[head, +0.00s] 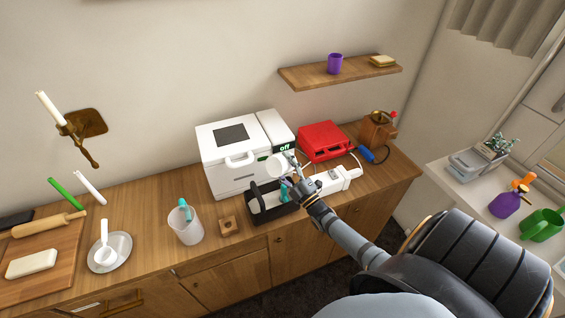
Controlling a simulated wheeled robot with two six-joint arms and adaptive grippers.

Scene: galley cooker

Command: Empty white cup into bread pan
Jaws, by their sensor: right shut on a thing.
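The white cup (277,166) is in the head view, in front of the white bread machine. My right gripper (292,172) is shut on it and holds it above the bread pan; the cup looks tilted to the left. I cannot make out what is in the cup. The black bread pan (258,213), with a raised handle, stands on the wooden counter below the cup. Something pale shows inside the pan. My right gripper and forearm partly cover the pan's right side. My left gripper is not in view.
The white bread machine (222,164), its display reading off, stands right behind the pan. A clear jug (188,232) and a small wooden block (229,226) are to the left. A white power strip (335,180) and a red appliance (324,141) are to the right.

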